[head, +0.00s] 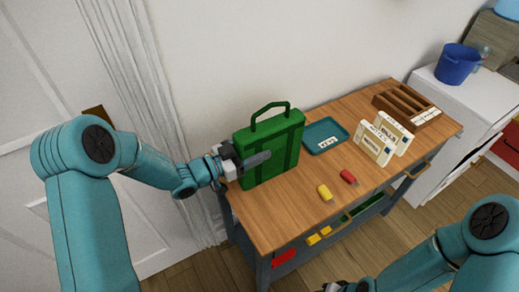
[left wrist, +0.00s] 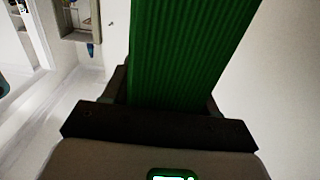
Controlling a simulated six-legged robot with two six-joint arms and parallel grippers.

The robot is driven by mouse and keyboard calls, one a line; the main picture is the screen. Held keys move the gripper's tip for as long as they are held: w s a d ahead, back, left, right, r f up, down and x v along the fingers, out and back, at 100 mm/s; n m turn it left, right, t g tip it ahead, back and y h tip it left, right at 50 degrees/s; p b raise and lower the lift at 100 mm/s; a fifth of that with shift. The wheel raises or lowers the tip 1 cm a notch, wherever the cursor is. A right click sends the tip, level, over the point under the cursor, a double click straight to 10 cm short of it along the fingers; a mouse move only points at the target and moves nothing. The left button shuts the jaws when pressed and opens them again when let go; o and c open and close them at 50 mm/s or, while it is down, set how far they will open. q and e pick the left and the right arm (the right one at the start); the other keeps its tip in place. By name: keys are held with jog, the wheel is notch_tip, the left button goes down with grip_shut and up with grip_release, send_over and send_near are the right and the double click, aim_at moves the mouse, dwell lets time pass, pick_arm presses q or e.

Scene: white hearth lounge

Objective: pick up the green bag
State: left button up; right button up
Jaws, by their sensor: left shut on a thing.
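The green bag (head: 280,134), boxy with a loop handle on top, is upright at the left end of the wooden table. I cannot tell whether its base touches the tabletop. My left gripper (head: 250,161) is shut on the bag's left side, with one dark finger lying across its front face. In the left wrist view the bag's ridged green side (left wrist: 190,55) fills the space between the fingers. My right gripper (head: 336,287) only just shows at the bottom edge; its fingers are not clear.
The wooden table (head: 290,205) also holds a teal tray (head: 325,136), a yellow piece (head: 325,192), a red piece (head: 348,176), two cream boxes (head: 376,144) and a brown slotted rack (head: 405,101). A blue bucket (head: 457,65) stands on a white cabinet at right. A wall is close behind.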

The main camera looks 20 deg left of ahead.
pick_arm(q)
notch_tip(320, 180, up, 20)
send_over(254, 115)
jog(key=shift+f, duration=0.2)
dwell(0.6)
